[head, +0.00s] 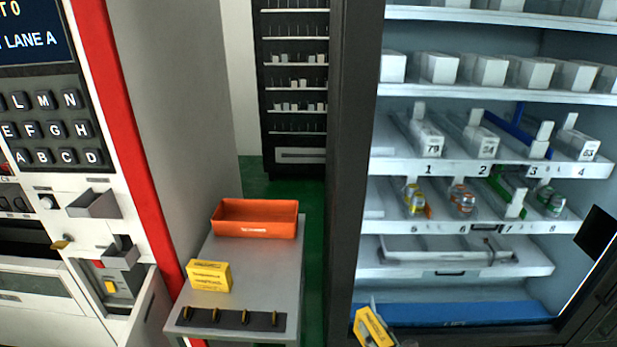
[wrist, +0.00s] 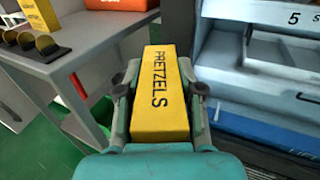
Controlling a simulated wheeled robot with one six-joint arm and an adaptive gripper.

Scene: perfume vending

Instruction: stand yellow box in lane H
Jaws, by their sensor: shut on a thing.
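My gripper (wrist: 160,105) is shut on a yellow box (wrist: 158,85) marked PRETZELS, with a finger at each side. In the head view this held yellow box (head: 373,326) is tilted at the bottom edge, in front of the vending cabinet and below its shelves. Another yellow box (head: 208,276) sits on the grey side table (head: 255,262); part of it shows in the wrist view (wrist: 38,12). The shelf lanes in view carry numbers; I see no lane marked H. An H key (head: 82,129) shows on the keypad.
An orange bin (head: 255,218) stands at the table's back, and a dark strip with several coins (head: 230,319) lies at its front. The open cabinet's numbered shelves (head: 480,168) hold several items. A dark cabinet post (head: 352,150) stands between table and shelves. A blue ledge (head: 470,313) lies below.

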